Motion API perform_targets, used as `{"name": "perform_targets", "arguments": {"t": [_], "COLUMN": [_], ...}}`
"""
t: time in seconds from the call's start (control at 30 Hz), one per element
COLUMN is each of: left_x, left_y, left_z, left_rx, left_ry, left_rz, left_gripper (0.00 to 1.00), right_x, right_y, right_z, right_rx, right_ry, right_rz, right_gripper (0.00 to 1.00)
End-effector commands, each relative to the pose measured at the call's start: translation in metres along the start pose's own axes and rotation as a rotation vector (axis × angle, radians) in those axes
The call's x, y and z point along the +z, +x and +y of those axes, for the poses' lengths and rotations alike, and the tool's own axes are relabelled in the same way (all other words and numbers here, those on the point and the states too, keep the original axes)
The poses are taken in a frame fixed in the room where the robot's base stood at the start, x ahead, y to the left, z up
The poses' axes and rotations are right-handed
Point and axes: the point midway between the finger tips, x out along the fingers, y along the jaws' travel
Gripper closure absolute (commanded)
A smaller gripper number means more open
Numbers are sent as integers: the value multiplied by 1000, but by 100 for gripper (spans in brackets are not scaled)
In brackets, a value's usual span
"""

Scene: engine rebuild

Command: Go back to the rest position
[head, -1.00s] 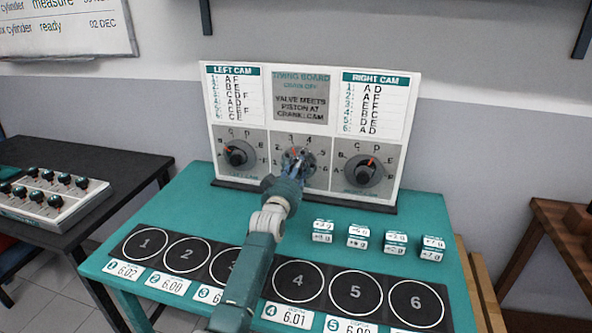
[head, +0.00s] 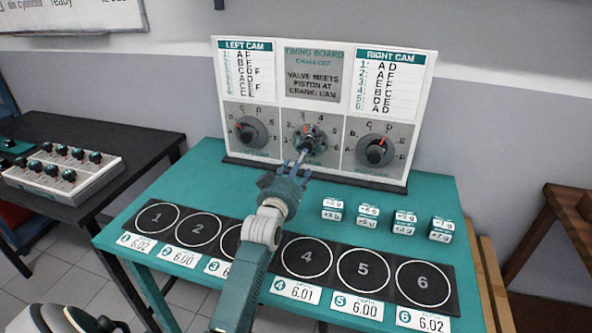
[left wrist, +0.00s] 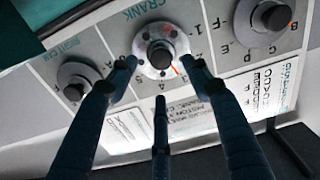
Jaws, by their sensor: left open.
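The timing board (head: 321,170) stands upright at the back of the teal table. Its crank dial (head: 307,139) is in the middle, between the left cam dial (head: 246,133) and the right cam dial (head: 377,150). My left gripper (head: 301,163) is open and empty, just in front of and below the crank dial in the head view. In the left wrist view the crank knob (left wrist: 160,54) shows beyond the spread fingers, apart from them. The right cam knob (left wrist: 76,88) and left cam knob (left wrist: 271,17) show at either side. My right gripper is not in view.
A black mat (head: 335,251) with numbered circles lies along the table's front, partly hidden by my left arm. Several small white weight blocks (head: 364,211) stand at the right. A dark side table (head: 110,136) with a knobbed box (head: 62,175) is at the left.

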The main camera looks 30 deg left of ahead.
Motion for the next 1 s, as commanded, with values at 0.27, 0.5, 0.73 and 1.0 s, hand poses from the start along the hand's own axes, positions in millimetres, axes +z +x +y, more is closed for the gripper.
{"name": "perform_targets", "arguments": {"t": [0.27,0.5,0.73,1.0], "left_x": [1,1,0,-39], "left_y": [-21,-21,-21,-21], "left_z": [0,0,0,7], "left_rx": [-1,0,0,0], "left_ry": [-1,0,0,0], "left_rz": [-2,-1,-1,0], "left_gripper": [51,51,51,51], "right_x": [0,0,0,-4], "right_y": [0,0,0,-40], "right_z": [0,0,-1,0], "right_rx": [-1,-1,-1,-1], "right_ry": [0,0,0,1], "right_rz": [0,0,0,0], "right_gripper": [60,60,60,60]}}
